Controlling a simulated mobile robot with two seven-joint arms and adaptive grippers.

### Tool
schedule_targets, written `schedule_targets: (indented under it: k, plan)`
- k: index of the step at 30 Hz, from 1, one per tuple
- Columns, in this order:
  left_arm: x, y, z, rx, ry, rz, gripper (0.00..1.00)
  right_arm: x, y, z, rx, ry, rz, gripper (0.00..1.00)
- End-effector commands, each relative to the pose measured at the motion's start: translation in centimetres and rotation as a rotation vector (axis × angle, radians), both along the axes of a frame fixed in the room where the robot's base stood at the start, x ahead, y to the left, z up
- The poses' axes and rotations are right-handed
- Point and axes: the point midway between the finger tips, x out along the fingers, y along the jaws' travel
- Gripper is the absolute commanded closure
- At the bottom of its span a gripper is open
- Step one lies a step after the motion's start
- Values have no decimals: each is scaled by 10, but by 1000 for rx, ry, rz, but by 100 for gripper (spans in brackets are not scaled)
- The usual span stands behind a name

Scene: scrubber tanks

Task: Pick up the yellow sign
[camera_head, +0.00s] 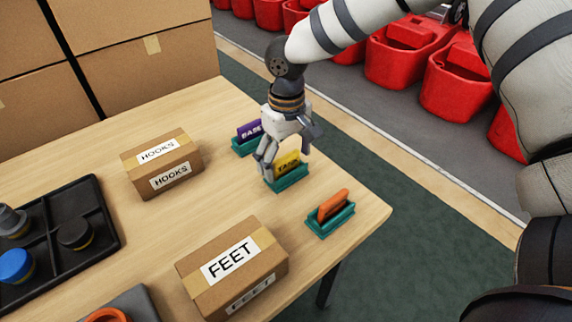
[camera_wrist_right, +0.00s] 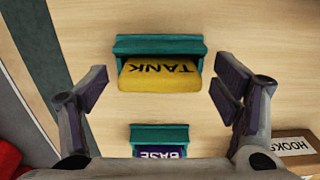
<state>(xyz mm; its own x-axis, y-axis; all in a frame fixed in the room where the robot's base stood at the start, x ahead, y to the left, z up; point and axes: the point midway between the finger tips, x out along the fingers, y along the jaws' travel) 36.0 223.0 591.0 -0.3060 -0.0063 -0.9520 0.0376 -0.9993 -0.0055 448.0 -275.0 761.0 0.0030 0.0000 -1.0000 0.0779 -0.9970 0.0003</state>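The yellow sign (camera_head: 287,162) stands in a teal holder (camera_head: 291,180) near the table's right side, between a purple sign and an orange sign. In the right wrist view the yellow sign (camera_wrist_right: 160,76) reads TANK, and its holder (camera_wrist_right: 158,44) shows behind it. My right gripper (camera_head: 284,158) is just above the yellow sign. In the right wrist view its two fingers (camera_wrist_right: 162,98) are wide apart, one on each side of the sign, with nothing between them touching. My left gripper is not in view.
The purple BASE sign (camera_head: 249,129) and the orange sign (camera_head: 333,205) stand in teal holders close by. A HOOKS box (camera_head: 161,163), a FEET box (camera_head: 232,268) and a black tray (camera_head: 95,215) occupy the table. Red tanks (camera_head: 402,58) stand beyond.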

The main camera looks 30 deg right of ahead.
Motion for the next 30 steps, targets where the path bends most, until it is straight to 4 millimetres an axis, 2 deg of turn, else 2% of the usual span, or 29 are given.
schedule_targets:
  k: [1, 6, 7, 15, 19, 23, 30]
  plan:
    - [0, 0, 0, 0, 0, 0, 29, 0, 0, 0, 0, 0, 0, 30]
    - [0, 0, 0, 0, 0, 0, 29, 0, 0, 0, -1, 1, 0, 68]
    - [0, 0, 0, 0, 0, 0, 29, 0, 0, 0, -1, 1, 0, 70]
    - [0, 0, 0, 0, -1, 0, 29, 0, 0, 1, -1, 1, 1, 70]
    - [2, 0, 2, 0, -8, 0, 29, 0, 0, 12, -2, -2, 0, 70]
    - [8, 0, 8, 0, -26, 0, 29, 0, 2, 40, -1, -7, 2, 70]
    - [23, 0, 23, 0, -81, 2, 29, -25, 55, 104, -5, -10, 8, 70]
